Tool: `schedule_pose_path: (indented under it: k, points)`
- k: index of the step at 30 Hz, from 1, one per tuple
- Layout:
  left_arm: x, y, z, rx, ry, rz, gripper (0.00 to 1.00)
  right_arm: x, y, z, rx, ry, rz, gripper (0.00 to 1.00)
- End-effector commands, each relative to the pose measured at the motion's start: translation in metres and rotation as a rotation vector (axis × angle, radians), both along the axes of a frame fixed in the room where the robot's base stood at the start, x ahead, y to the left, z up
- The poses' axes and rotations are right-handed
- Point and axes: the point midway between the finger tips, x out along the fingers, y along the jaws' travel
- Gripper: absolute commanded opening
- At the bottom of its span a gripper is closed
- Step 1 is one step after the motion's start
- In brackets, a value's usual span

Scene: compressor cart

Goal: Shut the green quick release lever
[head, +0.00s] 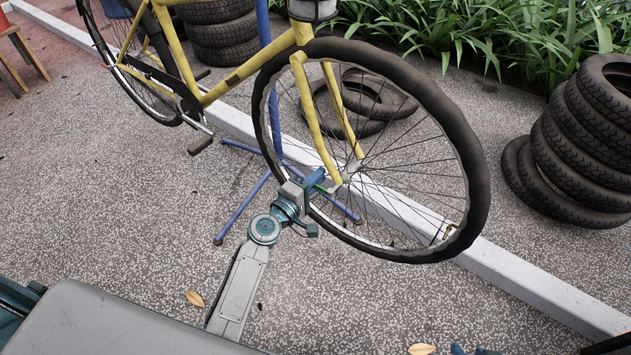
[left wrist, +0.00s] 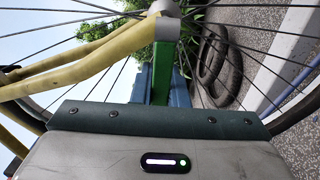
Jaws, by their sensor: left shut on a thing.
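The green quick release lever (head: 321,188) is at the front wheel hub of the yellow bicycle (head: 318,125), at the lower end of the fork. My left gripper (head: 317,181) is at the hub and shut on the lever, hiding much of it in the head view. In the left wrist view the green lever (left wrist: 161,75) runs from the grey hub end down to my gripper, with a blue finger (left wrist: 181,92) beside it. Blue tips that look like my right gripper (head: 472,350) barely show at the bottom edge, too cut off to judge.
The spoked front wheel (head: 470,150) stands right beside my left gripper. Blue stand legs (head: 243,210) spread on the speckled ground below. A white kerb (head: 530,280) runs behind, with stacked tyres (head: 585,150) at right.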

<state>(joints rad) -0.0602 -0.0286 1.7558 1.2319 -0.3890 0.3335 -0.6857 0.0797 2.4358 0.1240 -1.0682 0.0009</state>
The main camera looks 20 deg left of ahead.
Motion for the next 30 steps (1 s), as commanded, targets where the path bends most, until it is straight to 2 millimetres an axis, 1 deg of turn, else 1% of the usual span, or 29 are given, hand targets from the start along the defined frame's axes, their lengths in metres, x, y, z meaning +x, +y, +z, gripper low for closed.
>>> schedule_pose_path:
  k: [5, 6, 8, 9, 17, 20, 23, 29, 30]
  points:
    - [0.000, 0.000, 0.000, 0.000, 0.001, 0.000, 0.00, 0.000, 0.000, 0.000, 0.000, 0.001, 0.000, 0.36]
    - [0.000, 0.000, 0.000, 0.000, 0.001, 0.000, 0.19, 0.000, 0.000, 0.000, 0.000, 0.001, 0.000, 0.36]
    - [0.000, 0.000, 0.000, 0.000, 0.001, 0.000, 0.31, 0.000, 0.000, 0.000, 0.000, 0.002, 0.000, 0.36]
    - [0.000, 0.000, 0.000, 0.000, 0.001, 0.000, 0.35, 0.000, 0.000, 0.000, 0.000, 0.002, 0.000, 0.36]
    - [-0.001, 0.000, 0.000, 0.000, 0.001, 0.001, 0.35, 0.000, 0.000, 0.001, 0.000, 0.002, 0.000, 0.36]
    - [-0.006, 0.002, -0.002, 0.001, 0.002, 0.001, 0.35, 0.000, 0.000, 0.000, 0.000, 0.000, 0.000, 0.36]
    - [-0.019, 0.007, -0.002, 0.001, 0.002, 0.001, 0.35, 0.002, 0.001, 0.000, 0.004, -0.010, -0.001, 0.36]
    - [-0.057, 0.021, -0.003, 0.002, 0.002, 0.000, 0.35, 0.006, 0.003, -0.002, 0.021, -0.047, -0.003, 0.36]
    - [-0.064, 0.024, -0.003, 0.002, 0.002, 0.000, 0.35, 0.002, 0.004, -0.006, 0.028, -0.048, -0.006, 0.36]
